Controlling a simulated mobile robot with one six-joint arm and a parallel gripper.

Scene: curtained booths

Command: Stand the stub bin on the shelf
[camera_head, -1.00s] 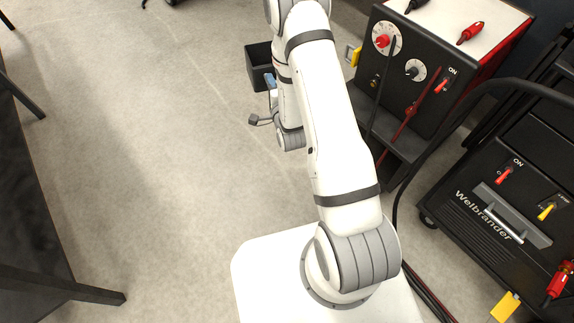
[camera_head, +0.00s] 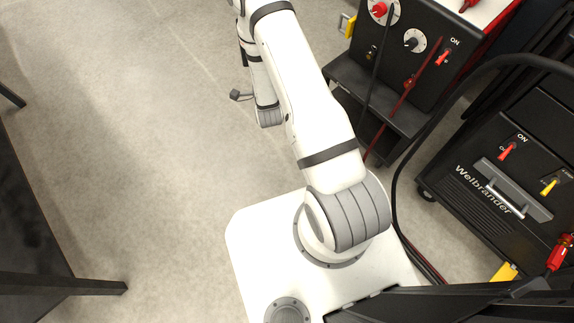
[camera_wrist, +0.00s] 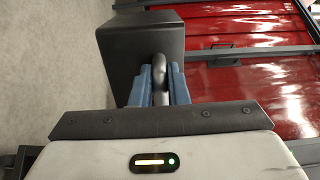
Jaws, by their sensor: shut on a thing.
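The stub bin (camera_wrist: 140,45) is a dark grey box at the top of the wrist view. My gripper (camera_wrist: 161,72) has blue fingers shut on the bin's curved dark handle (camera_wrist: 160,85). The bin's inside is hidden in this view. The bin is not visible in the head view, where my arm runs up to the top edge. A black shelf-like ledge (camera_head: 385,108) juts from the front of a black-and-red machine, right of my arm; I cannot tell whether it is the task's shelf.
The machine's control panel (camera_head: 415,50) has knobs and hanging cables. A black Welbrander unit (camera_head: 490,190) stands at right with a thick cable. A dark table (camera_head: 35,220) is at left. The floor (camera_head: 150,130) between is clear. Red panels (camera_wrist: 245,80) lie right of the bin in the wrist view.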

